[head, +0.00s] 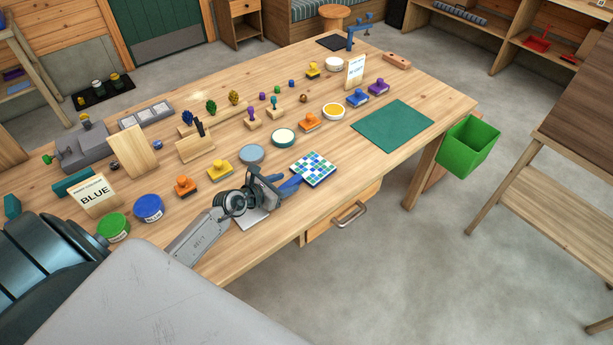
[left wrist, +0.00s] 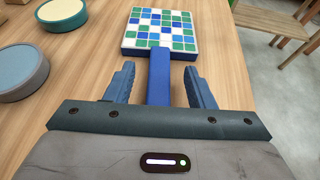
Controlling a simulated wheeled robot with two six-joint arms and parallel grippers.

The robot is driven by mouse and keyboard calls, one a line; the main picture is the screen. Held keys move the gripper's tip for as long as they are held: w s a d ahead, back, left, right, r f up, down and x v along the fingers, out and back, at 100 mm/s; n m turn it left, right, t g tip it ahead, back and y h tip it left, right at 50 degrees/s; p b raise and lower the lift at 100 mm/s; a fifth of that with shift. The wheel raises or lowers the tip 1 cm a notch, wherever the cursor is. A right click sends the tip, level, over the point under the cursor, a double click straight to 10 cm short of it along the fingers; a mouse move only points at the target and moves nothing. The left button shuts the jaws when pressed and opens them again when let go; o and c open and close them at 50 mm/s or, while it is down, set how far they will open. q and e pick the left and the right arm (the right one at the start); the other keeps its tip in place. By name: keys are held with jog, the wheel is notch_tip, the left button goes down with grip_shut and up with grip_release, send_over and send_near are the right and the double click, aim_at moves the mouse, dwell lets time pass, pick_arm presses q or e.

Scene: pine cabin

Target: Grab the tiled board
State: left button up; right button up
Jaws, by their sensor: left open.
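The tiled board (head: 314,168) is a square of blue, green and white tiles with a blue handle (left wrist: 159,78). It lies on the wooden workbench near its front edge, and its tiled face fills the top middle of the left wrist view (left wrist: 160,30). My left gripper (head: 277,182) is open, with its fingers on either side of the handle (left wrist: 159,92). A gap shows between the handle and each finger. The far end of the handle is hidden by the gripper body. My right gripper is in neither view.
A grey round tub (head: 251,154) and a teal-rimmed one (head: 283,138) stand just behind the board. A yellow stamp (head: 220,169) is left of them. A green mat (head: 393,125) lies to the right, with bare bench between. A green bin (head: 468,146) is beyond the bench's right end.

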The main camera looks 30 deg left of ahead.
aim_at(301, 177)
pick_arm(q)
jog(key=x, duration=0.2)
jog(key=shift+w+f+b, duration=0.2)
jog(key=shift+w+b, duration=0.15)
jog(key=shift+s+r, duration=0.1)
jog(key=shift+s, duration=0.05)
jog(key=c, duration=0.3)
jog(key=shift+d, duration=0.1)
grip_shut()
